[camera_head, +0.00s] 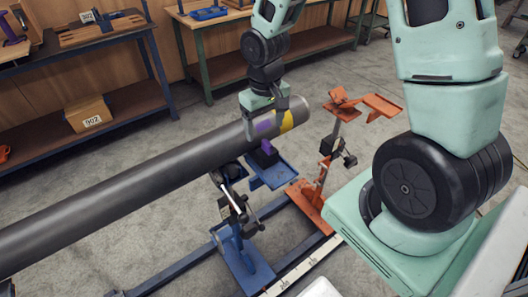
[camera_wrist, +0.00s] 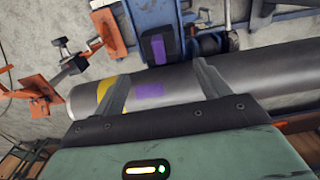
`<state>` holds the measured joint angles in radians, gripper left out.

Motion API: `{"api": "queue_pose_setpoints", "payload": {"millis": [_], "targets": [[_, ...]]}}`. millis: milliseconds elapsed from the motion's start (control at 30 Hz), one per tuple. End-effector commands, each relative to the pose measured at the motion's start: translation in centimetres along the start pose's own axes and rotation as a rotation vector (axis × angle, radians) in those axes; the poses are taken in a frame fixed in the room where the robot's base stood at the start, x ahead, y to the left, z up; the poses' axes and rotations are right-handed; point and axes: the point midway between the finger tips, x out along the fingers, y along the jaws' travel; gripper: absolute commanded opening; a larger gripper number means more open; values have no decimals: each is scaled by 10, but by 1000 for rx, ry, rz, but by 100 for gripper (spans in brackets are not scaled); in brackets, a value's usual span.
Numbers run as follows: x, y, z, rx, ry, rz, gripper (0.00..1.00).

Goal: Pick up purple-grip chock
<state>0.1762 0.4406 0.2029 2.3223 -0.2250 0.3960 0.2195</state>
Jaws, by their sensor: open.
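In the wrist view the chock (camera_wrist: 157,48) shows just beyond the pipe's edge, between my fingertips in the picture. The grey pipe (camera_head: 140,165) lies across the scene, with a purple patch (camera_wrist: 149,91) and a yellow band (camera_head: 287,121) near its end. My gripper (camera_head: 267,116) is open and empty, fingers spread along the pipe over the purple patch. I cannot tell whether they touch the pipe.
A blue stand (camera_head: 240,240) supports the pipe beside the tray. An orange stand (camera_head: 325,165) stands right of the pipe's end. Benches line the back; a purple item (camera_head: 12,30) is on the left one. The pipe lies close to my fingers.

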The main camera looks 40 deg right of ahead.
Motion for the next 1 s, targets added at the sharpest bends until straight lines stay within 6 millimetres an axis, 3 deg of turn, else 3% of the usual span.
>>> {"api": "queue_pose_setpoints", "payload": {"millis": [100,433,733,1000], "targets": [[19,-1,1,-2,-4,0,75],[41,-1,1,-1,-3,0,75],[77,-3,1,-1,-3,0,75],[85,-3,0,0,1,-1,75]]}}
